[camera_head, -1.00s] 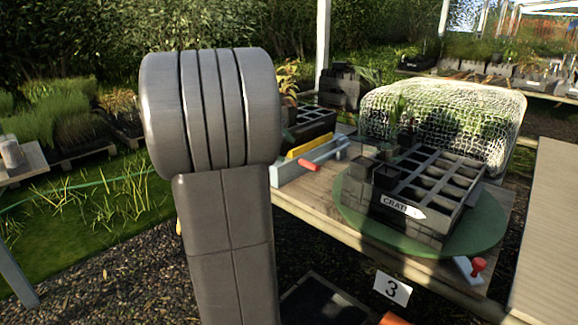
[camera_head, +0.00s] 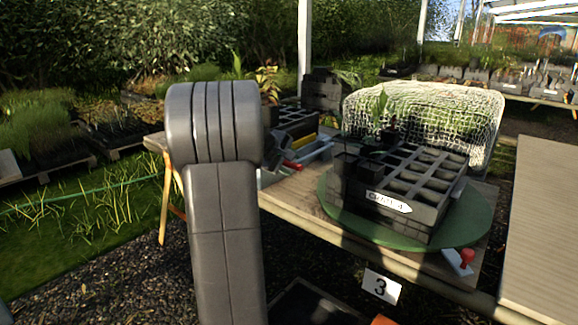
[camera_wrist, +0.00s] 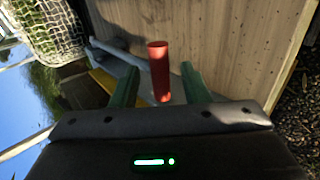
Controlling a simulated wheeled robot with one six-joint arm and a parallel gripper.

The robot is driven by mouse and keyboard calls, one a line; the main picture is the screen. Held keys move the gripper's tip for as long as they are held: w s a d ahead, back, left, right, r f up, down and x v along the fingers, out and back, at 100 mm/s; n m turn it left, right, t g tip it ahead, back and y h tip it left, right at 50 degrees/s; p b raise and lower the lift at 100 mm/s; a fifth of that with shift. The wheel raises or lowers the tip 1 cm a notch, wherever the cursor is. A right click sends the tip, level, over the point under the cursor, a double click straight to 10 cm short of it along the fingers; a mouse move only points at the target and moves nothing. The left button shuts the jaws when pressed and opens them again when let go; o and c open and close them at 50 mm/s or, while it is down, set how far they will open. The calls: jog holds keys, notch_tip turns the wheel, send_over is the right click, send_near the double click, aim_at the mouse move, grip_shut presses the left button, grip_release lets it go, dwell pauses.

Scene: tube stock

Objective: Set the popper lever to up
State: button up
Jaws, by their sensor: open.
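The popper is a blue-grey frame (camera_head: 317,153) with a yellow bar, at the left end of the wooden table. Its lever has a red handle (camera_head: 292,165), which sits low at the frame's near side in the head view. In the wrist view the red handle (camera_wrist: 159,66) stands between the two green fingers of my gripper (camera_wrist: 158,78), with gaps on both sides. The grey lever bar (camera_wrist: 112,52) runs off to the upper left. My gripper is open. In the head view my arm hides most of it.
A crate of pots (camera_head: 440,205) labelled with a white arrow sits on a green round board (camera_head: 345,222) to the right. A netted cover (camera_head: 470,115) stands behind it. A red knob (camera_head: 466,257) is at the table's front edge, above a "3" card (camera_head: 381,287).

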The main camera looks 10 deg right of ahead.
grip_shut()
dwell(0.3)
